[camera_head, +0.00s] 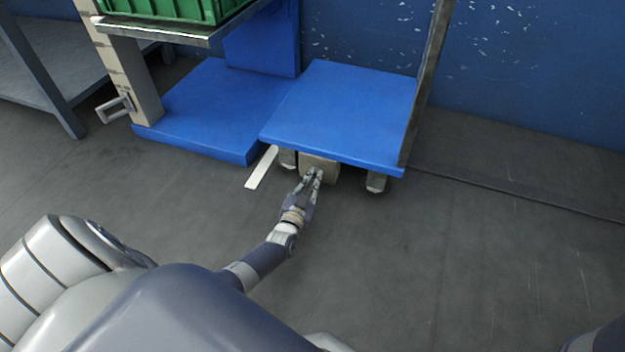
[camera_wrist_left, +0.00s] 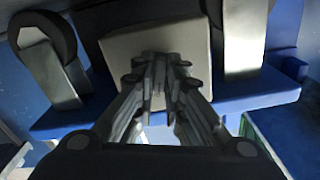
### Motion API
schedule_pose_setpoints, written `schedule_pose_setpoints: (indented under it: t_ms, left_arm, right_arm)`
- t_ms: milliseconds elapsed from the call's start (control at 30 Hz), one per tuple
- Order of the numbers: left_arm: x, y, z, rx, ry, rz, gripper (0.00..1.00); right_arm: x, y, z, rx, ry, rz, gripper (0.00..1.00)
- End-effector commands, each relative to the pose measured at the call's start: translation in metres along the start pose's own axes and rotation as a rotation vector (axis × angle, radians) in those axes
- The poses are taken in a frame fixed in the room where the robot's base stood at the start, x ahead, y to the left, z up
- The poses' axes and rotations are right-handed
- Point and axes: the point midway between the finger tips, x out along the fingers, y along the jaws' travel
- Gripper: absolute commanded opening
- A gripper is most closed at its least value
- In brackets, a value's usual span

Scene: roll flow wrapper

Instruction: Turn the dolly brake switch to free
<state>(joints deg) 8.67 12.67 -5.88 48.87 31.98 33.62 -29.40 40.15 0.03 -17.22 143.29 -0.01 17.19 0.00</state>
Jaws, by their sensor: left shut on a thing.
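The dolly (camera_head: 340,105) has a blue deck and stands low on casters. A beige box (camera_head: 331,172) is under its front edge, and it shows as a pale block in the left wrist view (camera_wrist_left: 120,48). My left gripper (camera_head: 314,172) reaches this box from the front. In the left wrist view its fingers (camera_wrist_left: 163,60) are closed together at the box face. They are shut on a small part there, seemingly the brake switch, which they mostly hide. I cannot tell the switch's position. My right gripper is out of view.
Casters (camera_head: 376,182) flank the box. A pale flat bar (camera_head: 262,168) sticks out at the deck's left corner. A blue base (camera_head: 205,110) with a post adjoins the dolly on the left, below a green crate (camera_head: 180,8). The floor in front is clear.

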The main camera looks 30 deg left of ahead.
Motion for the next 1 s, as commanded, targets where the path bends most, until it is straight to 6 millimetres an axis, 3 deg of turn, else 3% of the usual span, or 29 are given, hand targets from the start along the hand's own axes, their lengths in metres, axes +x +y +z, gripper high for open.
schedule_pose_setpoints:
  t_ms: [600, 1000]
  left_arm:
    - [-0.0005, 0.0007, 0.0012, -0.562, -0.001, 0.000, 0.00]
    - [-0.0007, 0.0004, 0.0011, -0.773, -0.002, 0.000, 0.00]
  right_arm:
    - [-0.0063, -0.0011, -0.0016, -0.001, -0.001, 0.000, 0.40]
    - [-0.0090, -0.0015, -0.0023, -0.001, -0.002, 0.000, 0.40]
